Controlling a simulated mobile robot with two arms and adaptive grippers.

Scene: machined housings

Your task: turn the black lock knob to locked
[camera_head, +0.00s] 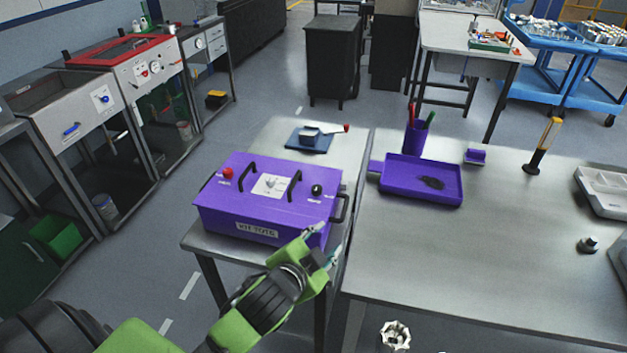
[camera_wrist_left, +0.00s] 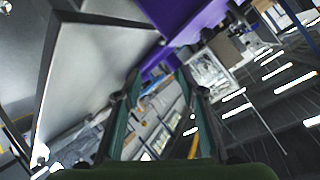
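The black lock knob (camera_head: 317,189) sits on the right part of the top of a purple box (camera_head: 215,207) labelled "KIT TOTE". I cannot make out its lock position. My left gripper (camera_head: 325,243) is at the box's front right corner, in front of and lower than the knob, apart from it. Its two fingers are spread with nothing between them. In the left wrist view the open fingers (camera_wrist_left: 160,105) frame only background, and a purple surface (camera_wrist_left: 185,18) shows at the top. The knob cannot be made out there.
The box top also carries a red knob (camera_head: 227,173), two black handles and a white dial plate (camera_head: 268,187). A black side handle (camera_head: 341,207) sticks out right, near the left gripper. A purple tray (camera_head: 455,200) and cup (camera_head: 416,138) stand on the right table (camera_head: 440,260).

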